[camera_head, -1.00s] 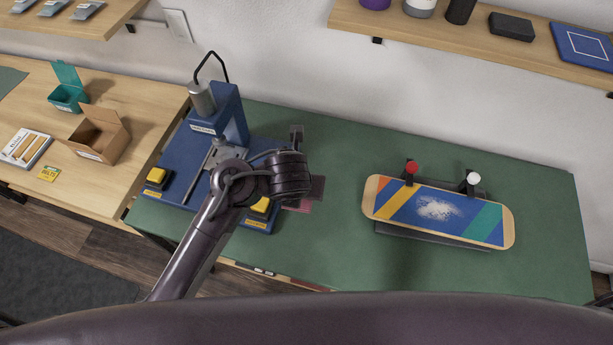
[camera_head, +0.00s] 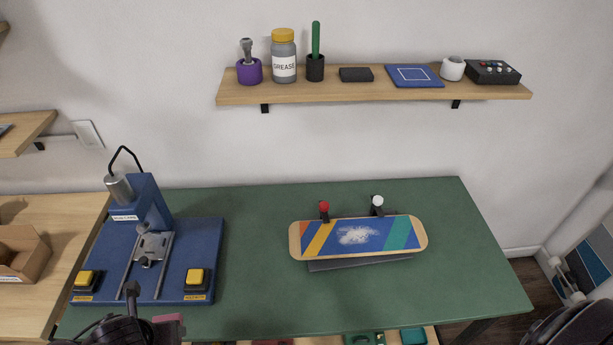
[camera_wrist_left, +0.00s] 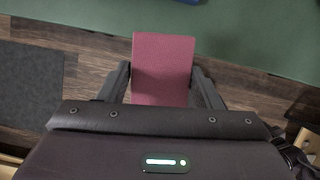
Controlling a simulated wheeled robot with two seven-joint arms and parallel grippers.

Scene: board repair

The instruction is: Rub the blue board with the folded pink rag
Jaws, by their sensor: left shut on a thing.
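The blue board (camera_head: 375,234) is a skateboard-like deck with wooden rounded ends and orange, yellow and teal stripes. A white powdery patch (camera_head: 358,235) marks its middle. It rests tilted on a dark stand (camera_head: 345,264) on the green table. My left gripper (camera_head: 152,325) is at the bottom left, by the table's front edge and well left of the board. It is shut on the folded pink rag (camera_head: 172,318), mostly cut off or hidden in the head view. The left wrist view shows the rag (camera_wrist_left: 163,68) between both fingers. I cannot make out my right gripper.
A blue press (camera_head: 150,205) with yellow buttons stands on the green table (camera_head: 250,220) close to my left gripper. Red (camera_head: 324,207) and white (camera_head: 377,201) knobs rise behind the board. The table between press and board is clear. A loaded shelf (camera_head: 365,92) hangs above.

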